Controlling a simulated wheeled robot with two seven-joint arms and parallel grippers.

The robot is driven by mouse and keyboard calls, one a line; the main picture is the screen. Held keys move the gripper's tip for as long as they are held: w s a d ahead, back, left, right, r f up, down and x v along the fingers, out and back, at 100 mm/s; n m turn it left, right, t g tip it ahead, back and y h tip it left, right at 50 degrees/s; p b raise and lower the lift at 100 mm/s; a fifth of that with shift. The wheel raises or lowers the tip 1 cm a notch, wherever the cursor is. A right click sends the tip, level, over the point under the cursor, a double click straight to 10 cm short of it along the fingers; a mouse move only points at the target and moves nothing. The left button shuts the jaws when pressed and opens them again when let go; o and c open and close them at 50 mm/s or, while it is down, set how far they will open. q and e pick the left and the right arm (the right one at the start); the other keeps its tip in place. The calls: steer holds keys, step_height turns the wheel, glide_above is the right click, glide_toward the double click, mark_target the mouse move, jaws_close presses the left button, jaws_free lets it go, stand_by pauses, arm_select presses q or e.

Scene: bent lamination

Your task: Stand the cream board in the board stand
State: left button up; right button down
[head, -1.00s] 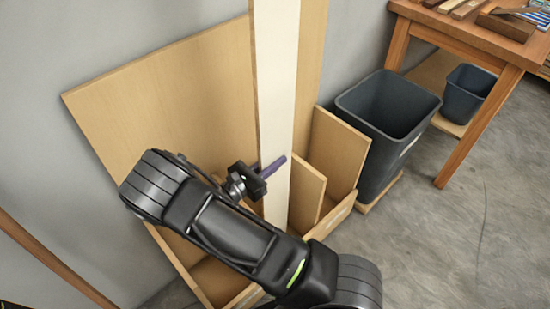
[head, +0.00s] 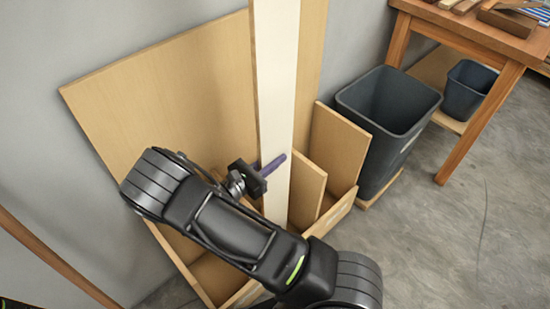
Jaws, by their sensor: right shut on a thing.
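The cream board (head: 275,90) is a long, narrow, pale plank. It stands about upright in the middle of the head view, its top cut off by the frame. My right gripper (head: 268,166) is shut on it, with a purple finger across its front face. The board stand (head: 333,216) is a light wooden box with dividers. The board's lower end is in front of or inside the stand; my arm hides its foot, so I cannot tell whether it rests on the bottom. My left gripper is not in view.
A large tan panel (head: 160,100) and shorter boards (head: 337,145) stand in the stand against the grey wall. A dark bin (head: 385,110) is right of it, a smaller bin (head: 468,90) under a wooden table (head: 470,35). The floor at right is clear.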

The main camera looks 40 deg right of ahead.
steer(key=shift+f+b, duration=1)
steer(key=shift+f, duration=0.35)
steer(key=shift+w, duration=0.15)
steer(key=shift+n, duration=0.3)
steer(key=shift+w+a+b, duration=0.2)
steer(key=shift+w+b, duration=0.55)
steer(key=shift+w, duration=1.65)
steer(key=c, duration=1.3)
jaws_free()
